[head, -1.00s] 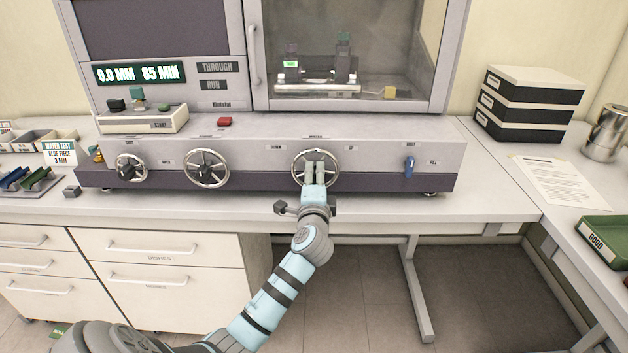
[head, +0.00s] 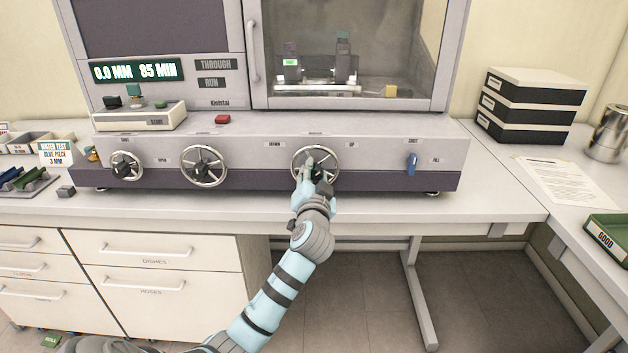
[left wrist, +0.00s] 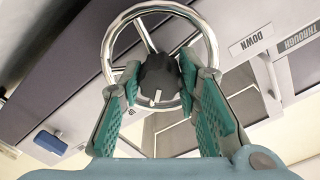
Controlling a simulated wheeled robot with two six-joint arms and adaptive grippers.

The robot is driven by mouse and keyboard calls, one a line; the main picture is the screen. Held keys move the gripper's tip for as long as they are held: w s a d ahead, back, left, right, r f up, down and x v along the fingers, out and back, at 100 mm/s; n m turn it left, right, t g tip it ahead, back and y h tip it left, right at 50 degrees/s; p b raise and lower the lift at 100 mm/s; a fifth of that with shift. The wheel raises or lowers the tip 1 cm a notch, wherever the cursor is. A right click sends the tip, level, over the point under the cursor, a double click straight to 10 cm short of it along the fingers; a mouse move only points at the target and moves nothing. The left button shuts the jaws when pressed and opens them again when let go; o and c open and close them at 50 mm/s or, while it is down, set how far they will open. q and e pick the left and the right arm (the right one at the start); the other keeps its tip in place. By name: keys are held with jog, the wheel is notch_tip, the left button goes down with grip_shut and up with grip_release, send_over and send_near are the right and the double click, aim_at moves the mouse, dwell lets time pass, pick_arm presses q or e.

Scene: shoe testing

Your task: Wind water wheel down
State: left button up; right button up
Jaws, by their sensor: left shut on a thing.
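The water wheel (head: 337,158) is a chrome handwheel on the machine's front panel, with a DOWN label (head: 275,145) to its left and an UP label (head: 351,145) to its right. My left gripper (head: 313,166) is at the middle of this wheel. In the left wrist view, its teal-padded fingers (left wrist: 157,73) are on either side of the wheel's black hub (left wrist: 157,78), shut on it. A white mark shows on the hub. The chrome rim (left wrist: 108,48) circles around the fingertips. My right gripper is not in view.
Two more handwheels (head: 204,167) (head: 126,166) sit to the left on the panel. A blue handle (head: 411,164) is to the right. The display (head: 140,71) reads 0.0 MM 85 MIN. Behind the glass (head: 385,40) is a test chamber. The bench front (head: 480,208) is clear.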

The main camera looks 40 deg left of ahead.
pick_arm(q)
jog(key=n+b, duration=0.2)
jog(key=n, duration=0.3)
jog(key=shift+f+n+b, duration=0.15)
jog(key=shift+n+b, duration=0.9)
jog(key=shift+n, duration=0.75)
jog(key=o, duration=1.2)
jog(key=shift+c, duration=0.2)
jog(key=shift+s+d, duration=0.1)
jog(key=v, duration=1.2)
jog(key=shift+r, duration=0.2)
